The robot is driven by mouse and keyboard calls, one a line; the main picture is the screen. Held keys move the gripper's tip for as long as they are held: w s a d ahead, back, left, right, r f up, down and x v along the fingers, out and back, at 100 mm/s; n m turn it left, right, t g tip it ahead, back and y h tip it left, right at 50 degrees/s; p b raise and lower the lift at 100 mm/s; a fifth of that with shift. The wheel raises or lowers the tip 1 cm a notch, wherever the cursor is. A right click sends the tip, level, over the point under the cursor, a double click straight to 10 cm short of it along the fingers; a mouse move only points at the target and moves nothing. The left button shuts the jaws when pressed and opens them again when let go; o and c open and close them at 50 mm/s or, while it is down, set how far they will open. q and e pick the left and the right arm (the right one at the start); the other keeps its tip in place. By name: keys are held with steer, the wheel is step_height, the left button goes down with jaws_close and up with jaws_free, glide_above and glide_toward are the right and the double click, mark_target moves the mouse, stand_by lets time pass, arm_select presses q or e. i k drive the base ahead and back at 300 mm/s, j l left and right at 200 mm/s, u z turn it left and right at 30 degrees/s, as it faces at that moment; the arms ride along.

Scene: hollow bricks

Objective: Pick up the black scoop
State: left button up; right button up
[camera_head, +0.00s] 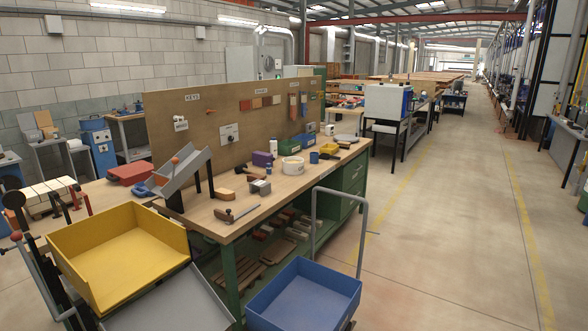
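I cannot make out a black scoop for certain. A small dark object (328,157) lies beside a yellow container (330,148) toward the right end of the workbench (290,190); it is too small to tell what it is. Neither of my grippers shows in the head view.
A yellow bin (125,250), a grey tray (170,305) and a blue bin (303,292) stand in front of the bench. A tilted grey chute (180,172), a white tub (292,165) and a wooden-handled tool (238,212) are on it. The aisle floor (450,220) at right is clear.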

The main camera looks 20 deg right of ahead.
mark_target(329, 157)
steer(key=i+l+z, duration=0.2)
steer(key=l+z, duration=0.2)
steer(key=l, duration=0.2)
steer(key=i+l+z, duration=0.3)
steer(key=l+z, duration=0.15)
steer(key=i+l+z, duration=0.4)
steer(key=l, duration=0.15)
steer(key=i+l+z, duration=0.5)
steer(key=i, duration=0.85)
steer(key=i+l+z, duration=0.1)
steer(key=i, duration=0.85)
steer(key=i+j+u, duration=0.15)
steer(key=i+u, duration=0.65)
steer(key=i, duration=0.2)
steer(key=i+l+u, duration=0.25)
steer(key=i+u, duration=0.15)
steer(key=i+l+u, duration=0.4)
steer(key=i, duration=0.2)
steer(key=i+j+u, duration=0.4)
steer(key=i, duration=0.25)
steer(key=i+u, duration=0.45)
steer(key=i, duration=0.2)
steer(key=i+j, duration=0.15)
steer(key=i, duration=0.25)
